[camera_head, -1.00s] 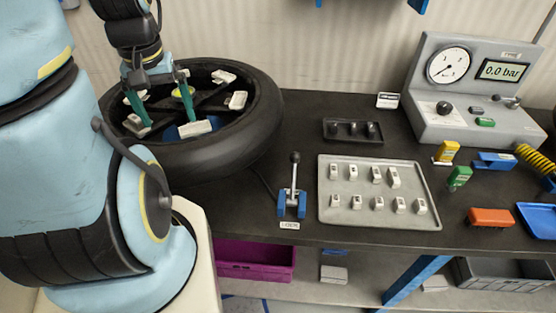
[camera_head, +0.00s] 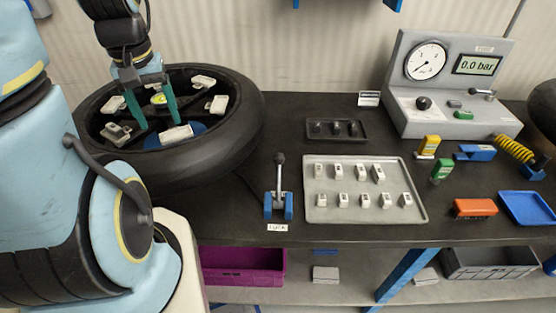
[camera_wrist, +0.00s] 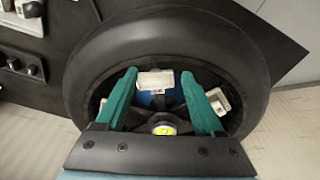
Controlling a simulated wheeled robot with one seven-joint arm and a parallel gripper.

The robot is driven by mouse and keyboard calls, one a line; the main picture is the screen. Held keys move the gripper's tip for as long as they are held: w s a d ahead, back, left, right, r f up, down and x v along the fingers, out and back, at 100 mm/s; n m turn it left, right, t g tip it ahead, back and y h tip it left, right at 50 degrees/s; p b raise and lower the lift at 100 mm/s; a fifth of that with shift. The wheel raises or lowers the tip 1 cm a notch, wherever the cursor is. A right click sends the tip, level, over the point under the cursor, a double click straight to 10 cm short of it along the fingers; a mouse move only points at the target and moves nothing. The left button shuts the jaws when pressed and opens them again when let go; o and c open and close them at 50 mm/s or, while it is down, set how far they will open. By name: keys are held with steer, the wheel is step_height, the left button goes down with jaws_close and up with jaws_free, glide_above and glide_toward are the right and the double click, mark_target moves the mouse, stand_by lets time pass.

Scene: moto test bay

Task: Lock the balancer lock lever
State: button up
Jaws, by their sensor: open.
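The balancer lock lever (camera_head: 279,185) stands on the bench right of the wheel, with a dark round knob on a metal rod and a blue base. A small label lies in front of it. The lever stands about upright. My gripper (camera_head: 154,122) is open, with its two teal fingers above the wheel (camera_head: 238,125), well left of the lever. In the wrist view the fingers (camera_wrist: 160,85) are spread apart over the wheel hub, with a white block between their tips in the picture. I cannot tell whether they touch anything. The lever does not show clearly in the wrist view.
A grey tray (camera_head: 415,213) with several white weights lies right of the lever. A dark tray (camera_head: 365,137) sits behind it. A pressure gauge console (camera_head: 400,105) stands at the back right. Small coloured tools and an orange block (camera_head: 474,208) are at the right.

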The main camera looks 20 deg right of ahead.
steer(key=shift+m+g, duration=0.4)
steer(key=shift+g, duration=0.4)
steer(key=w+d+f+b, duration=0.1)
steer(key=d, duration=0.3)
steer(key=w+d+f+b, duration=0.1)
steer(key=d+b, duration=0.1)
steer(key=d, duration=0.2)
steer(key=w+d+f+b, duration=0.1)
steer(key=d+b, duration=0.1)
steer(key=d, duration=0.2)
steer(key=shift+w+d+f, duration=0.1)
steer(key=shift+d+f, duration=0.2)
steer(key=shift+d, duration=0.1)
steer(key=c, duration=0.6)
steer(key=shift+m+g+y, duration=0.3)
steer(key=shift+g+y, duration=0.2)
steer(key=shift+y, duration=0.3)
steer(key=d+b, duration=0.1)
steer(key=d, duration=0.3)
steer(key=s+d+f+b, duration=0.1)
steer(key=d, duration=0.3)
steer(key=s+d+b, duration=0.1)
steer(key=d+b, duration=0.1)
steer(key=d, duration=0.2)
steer(key=shift+s+d+f, duration=0.15)
steer(key=shift+f, duration=0.05)
jaws_close()
steer(key=shift+s+d, duration=0.25)
steer(key=shift+d, duration=0.25)
